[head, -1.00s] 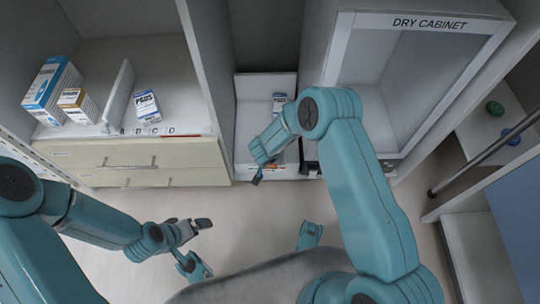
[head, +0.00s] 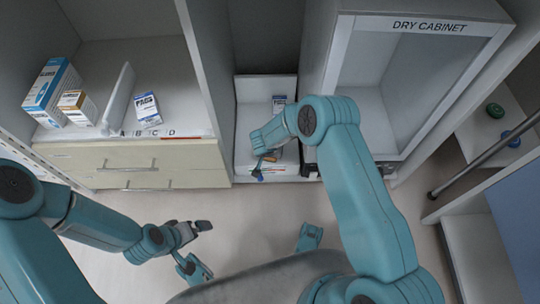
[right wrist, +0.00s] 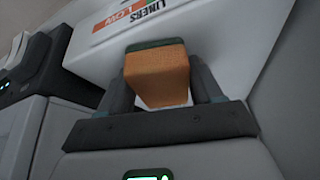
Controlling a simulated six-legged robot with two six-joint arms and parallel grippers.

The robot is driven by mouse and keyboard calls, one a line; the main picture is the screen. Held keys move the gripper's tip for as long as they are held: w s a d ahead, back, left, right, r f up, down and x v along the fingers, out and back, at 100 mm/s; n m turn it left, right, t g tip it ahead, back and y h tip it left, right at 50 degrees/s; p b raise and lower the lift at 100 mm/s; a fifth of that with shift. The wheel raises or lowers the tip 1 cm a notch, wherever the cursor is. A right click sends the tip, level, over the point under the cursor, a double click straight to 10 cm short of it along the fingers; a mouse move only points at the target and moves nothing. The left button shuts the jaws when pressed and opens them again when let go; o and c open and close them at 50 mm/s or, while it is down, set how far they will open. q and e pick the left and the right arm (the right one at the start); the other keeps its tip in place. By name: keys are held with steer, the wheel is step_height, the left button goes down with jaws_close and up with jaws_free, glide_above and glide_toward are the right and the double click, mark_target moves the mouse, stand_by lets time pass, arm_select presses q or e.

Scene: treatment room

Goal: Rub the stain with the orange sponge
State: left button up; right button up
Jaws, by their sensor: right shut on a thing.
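The orange sponge (right wrist: 155,75), with a dark green layer on its far face, sits between the two fingers of my right gripper (right wrist: 158,88) in the right wrist view. The right gripper is shut on it. My left gripper (head: 198,248) is open and empty, low over the floor. I cannot make out a stain in either view.
A white surface with a "LINERS LOW" label (right wrist: 130,15) is just beyond the sponge. The dry cabinet (head: 420,25) stands right of the bay. A small box (head: 279,103) is at the bay's back. Boxes (head: 148,108) stand on the left counter above drawers (head: 130,165).

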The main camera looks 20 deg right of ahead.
steer(key=shift+w+d+f, duration=0.1)
steer(key=shift+w+d, duration=0.25)
steer(key=shift+w, duration=0.85)
steer(key=shift+w+d+f, duration=0.1)
steer(key=shift+w+d, duration=0.3)
steer(key=shift+w, duration=0.85)
steer(key=shift+w+d+f, duration=0.1)
steer(key=shift+w+d, duration=0.25)
steer(key=shift+w, duration=0.85)
steer(key=shift+w+a, duration=0.2)
steer(key=shift+a, duration=0.65)
steer(key=s+p, duration=0.2)
steer(key=p, duration=0.1)
steer(key=shift+s+a+r, duration=0.15)
steer(key=shift+a+r, duration=0.05)
steer(key=shift+a, duration=0.15)
steer(key=shift+s+a+p, duration=0.15)
steer(key=shift+s+p, duration=0.45)
steer(key=shift+p, duration=0.35)
steer(key=shift+s+f, duration=0.2)
steer(key=shift+s, duration=0.05)
steer(key=p, duration=0.1)
steer(key=s+p, duration=0.2)
steer(key=shift+a+r, duration=0.25)
steer(key=shift+a, duration=0.05)
steer(key=shift+s+a+f+p, duration=0.1)
steer(key=shift+s+a+p, duration=0.15)
steer(key=shift+s+p, duration=0.8)
